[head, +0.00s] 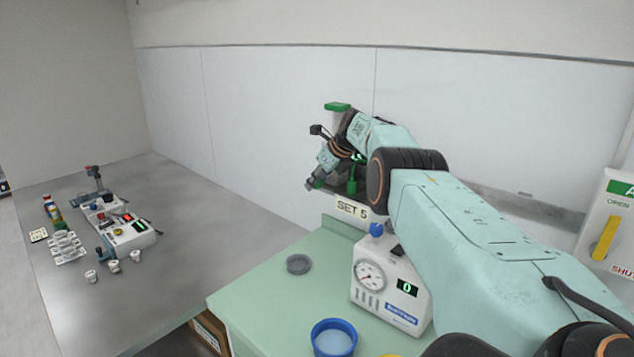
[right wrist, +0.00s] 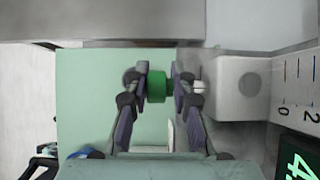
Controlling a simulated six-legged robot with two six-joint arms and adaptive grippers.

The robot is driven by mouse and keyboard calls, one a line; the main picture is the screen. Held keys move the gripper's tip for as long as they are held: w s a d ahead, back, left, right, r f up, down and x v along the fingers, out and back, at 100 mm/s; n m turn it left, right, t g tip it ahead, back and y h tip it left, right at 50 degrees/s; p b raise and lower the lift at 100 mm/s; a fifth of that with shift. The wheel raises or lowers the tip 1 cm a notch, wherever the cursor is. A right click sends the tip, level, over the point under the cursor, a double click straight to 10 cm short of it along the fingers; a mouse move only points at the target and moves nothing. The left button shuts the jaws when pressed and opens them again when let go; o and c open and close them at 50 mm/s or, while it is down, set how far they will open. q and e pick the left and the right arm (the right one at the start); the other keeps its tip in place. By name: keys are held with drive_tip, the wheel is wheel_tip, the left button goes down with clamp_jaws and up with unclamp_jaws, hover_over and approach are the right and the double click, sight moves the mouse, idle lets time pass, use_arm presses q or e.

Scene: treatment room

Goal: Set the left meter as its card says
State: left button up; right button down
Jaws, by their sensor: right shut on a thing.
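The left meter (head: 337,119) stands at the back of the green bench, with a clear tube and a green cap. Its card (head: 351,209) reads SET 5. My arm hides part of the meter. In the right wrist view my right gripper (right wrist: 159,80) is shut on the meter's green knob (right wrist: 156,87), one finger on each side. A white stem joins the knob to the meter's pale block (right wrist: 238,87). A scale with 0 and 2 shows at the right edge. The green display (right wrist: 298,163) begins with 4; the rest is cut off. My left gripper is out of view.
A white device (head: 375,300) with a dial and a display reading 0 stands nearer on the bench. A grey disc (head: 299,264) and a blue-rimmed cup (head: 333,324) are left of it. A yellow lever (head: 604,238) is at right. A grey table (head: 190,225) at left holds other instruments.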

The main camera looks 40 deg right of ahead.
sight(319, 181)
drive_tip(key=shift+a+f, duration=0.1)
drive_tip(key=shift+a, duration=0.2)
drive_tip(key=c, duration=1.5)
unclamp_jaws()
drive_tip(key=shift+o, duration=1.4)
drive_tip(key=shift+a, duration=0.1)
drive_tip(key=shift+w, duration=0.1)
drive_tip(key=shift+d+r, duration=0.2)
drive_tip(key=shift+d, duration=0.2)
drive_tip(key=shift+s+d+r, duration=0.1)
drive_tip(key=shift+s+r, duration=0.3)
drive_tip(key=shift+s+a+r, duration=0.3)
drive_tip(key=shift+s+r, duration=0.25)
drive_tip(key=shift+r, duration=0.3)
drive_tip(key=v, duration=0.8)
drive_tip(key=shift+s+r, duration=0.25)
